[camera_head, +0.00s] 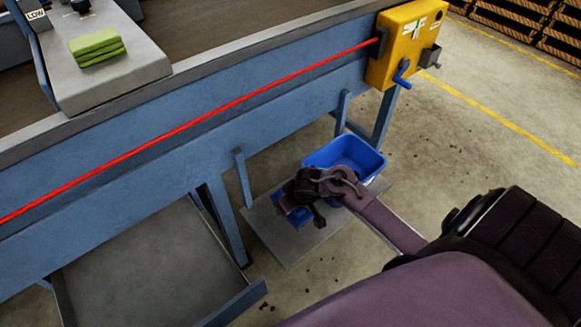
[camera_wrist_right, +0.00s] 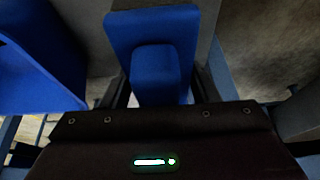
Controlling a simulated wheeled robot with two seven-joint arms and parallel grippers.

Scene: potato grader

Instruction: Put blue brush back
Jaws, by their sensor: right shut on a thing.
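The blue brush (camera_wrist_right: 155,75) is between the fingers of my right gripper (camera_wrist_right: 160,98) in the right wrist view. The gripper is shut on the brush's raised block-like part, with the wider blue body beyond it. In the head view the brush (camera_head: 297,216) shows partly beneath my right gripper (camera_head: 308,203), low over a grey plate (camera_head: 283,243) on the floor. I cannot tell whether the brush touches the plate. My left gripper is not in view.
A blue bin (camera_head: 345,153) stands just behind my right gripper; its wall (camera_wrist_right: 40,70) fills the left of the wrist view. The blue machine frame (camera_head: 228,230) and an open grey tray (camera_head: 150,270) lie to the left. A yellow control box (camera_head: 405,45) with a blue crank is above.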

